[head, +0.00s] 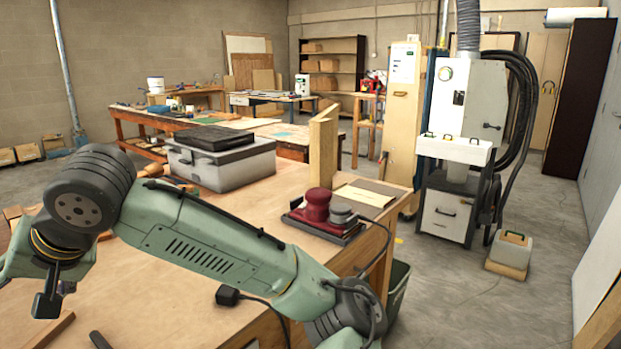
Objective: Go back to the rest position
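My green arm reaches across the front of the wooden workbench (330,262), from the bottom middle up to a dark joint at the left, then down to the left edge. No gripper fingers can be made out; the arm's end seems to lie past the left edge. A small dark block hangs below the arm there, and I cannot tell what it is. Nothing is seen held. The arm hides part of the bench top. A red sander (317,205) with a grey knob beside it sits on a dark base at the bench's right side.
A black plug (228,296) and cable lie close to the arm. Wood strips lie at lower left. Open floor (470,310) is right of the bench, before a dust-extractor cabinet (460,120).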

